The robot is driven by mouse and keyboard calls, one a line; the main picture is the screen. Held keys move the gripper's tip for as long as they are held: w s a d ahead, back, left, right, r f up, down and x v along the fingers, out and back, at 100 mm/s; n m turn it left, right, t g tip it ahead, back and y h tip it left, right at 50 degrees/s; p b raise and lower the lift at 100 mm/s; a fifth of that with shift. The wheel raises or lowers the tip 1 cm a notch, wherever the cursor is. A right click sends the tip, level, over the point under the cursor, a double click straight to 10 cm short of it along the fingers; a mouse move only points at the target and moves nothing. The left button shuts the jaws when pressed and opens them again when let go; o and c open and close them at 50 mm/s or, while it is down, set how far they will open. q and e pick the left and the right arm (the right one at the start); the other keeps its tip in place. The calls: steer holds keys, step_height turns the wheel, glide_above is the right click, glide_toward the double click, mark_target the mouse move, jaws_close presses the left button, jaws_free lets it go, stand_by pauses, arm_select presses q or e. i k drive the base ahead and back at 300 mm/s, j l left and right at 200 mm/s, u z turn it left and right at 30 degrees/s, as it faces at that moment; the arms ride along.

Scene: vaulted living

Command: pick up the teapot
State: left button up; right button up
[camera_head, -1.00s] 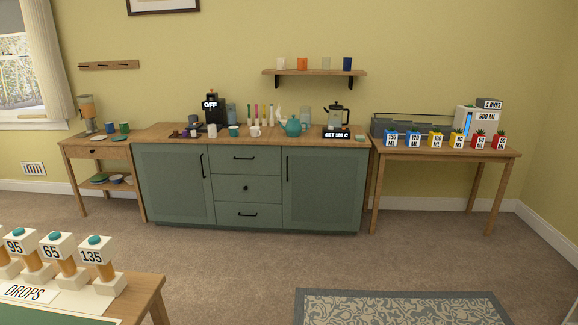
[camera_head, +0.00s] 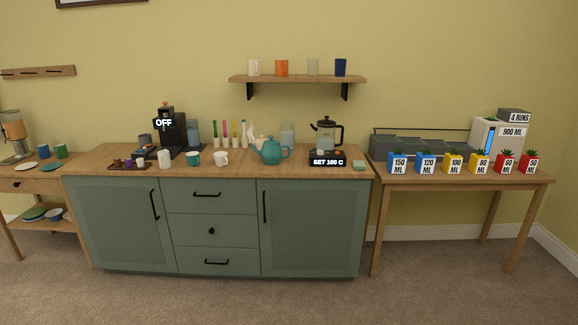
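A teal teapot (camera_head: 271,151) stands upright on the wooden top of the green cabinet (camera_head: 220,174), right of the middle. Its handle is on the right and its spout points left. A white cup (camera_head: 221,158) stands to its left. A black and clear kettle (camera_head: 326,134) sits to its right on a base with a display reading "SET 100 C" (camera_head: 327,161). A cream pot partly shows behind the teapot. Neither of my grippers shows in the head view.
A coffee machine (camera_head: 170,130) and small cups stand on the cabinet's left half. A shelf (camera_head: 297,79) with cups hangs above. A side table (camera_head: 460,179) with labelled pots adjoins on the right. The carpet (camera_head: 225,300) in front is clear.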

mark_target(270, 155)
steer(key=i+j+u, duration=0.2)
steer(key=i, duration=1.5)
steer(key=l, duration=0.1)
